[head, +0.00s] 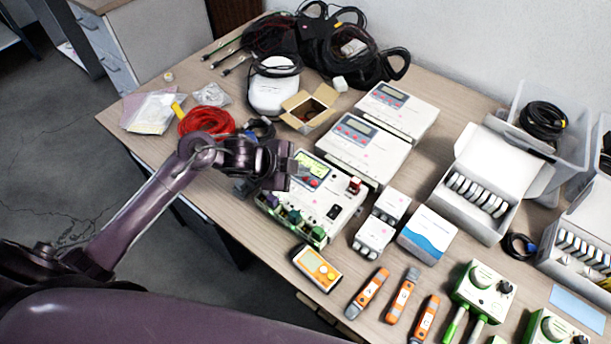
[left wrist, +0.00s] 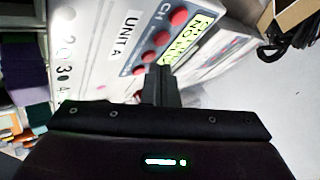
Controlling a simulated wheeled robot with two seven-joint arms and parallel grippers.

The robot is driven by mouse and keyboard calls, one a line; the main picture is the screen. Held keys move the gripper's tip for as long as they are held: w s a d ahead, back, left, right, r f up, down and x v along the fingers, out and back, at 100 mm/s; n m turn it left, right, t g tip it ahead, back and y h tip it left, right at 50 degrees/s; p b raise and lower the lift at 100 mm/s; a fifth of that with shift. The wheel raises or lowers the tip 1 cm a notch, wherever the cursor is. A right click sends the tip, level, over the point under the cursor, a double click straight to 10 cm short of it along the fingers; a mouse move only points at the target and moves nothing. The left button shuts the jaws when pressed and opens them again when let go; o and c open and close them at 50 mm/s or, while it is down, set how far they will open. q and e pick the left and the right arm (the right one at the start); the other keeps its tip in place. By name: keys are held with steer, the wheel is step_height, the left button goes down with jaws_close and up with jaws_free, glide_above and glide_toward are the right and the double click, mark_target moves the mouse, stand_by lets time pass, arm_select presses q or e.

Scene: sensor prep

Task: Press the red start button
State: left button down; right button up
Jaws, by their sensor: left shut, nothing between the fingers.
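The white test unit (head: 330,217) lies on the table with a greenish display, red buttons (head: 311,183) and coloured connectors along its front edge. In the left wrist view the panel (left wrist: 105,50) shows "UNIT A" and several round red buttons (left wrist: 163,38) beside a yellow-green display (left wrist: 192,37). I cannot tell which one is the start button. My left gripper (head: 298,172) is shut and empty over the unit's upper left part. In the left wrist view its fingertips (left wrist: 160,72) lie close to the lower red buttons; contact cannot be told. My right gripper is not in view.
Two white instruments (head: 361,148) stand behind the unit, with an open cardboard box (head: 309,107) nearby. A yellow meter (head: 317,267) and orange handheld testers (head: 402,294) lie in front. A red cable coil (head: 206,121) lies left. White boxes (head: 487,186) stand right.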

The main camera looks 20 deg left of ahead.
mark_target(301, 180)
arm_select(q)
steer(key=shift+f, duration=0.4)
stand_by(0.4)
steer(key=shift+r+p, duration=0.7)
steer(key=shift+r, duration=0.15)
step_height(301, 180, up, 5)
steer(key=p, duration=0.5)
stand_by(0.8)
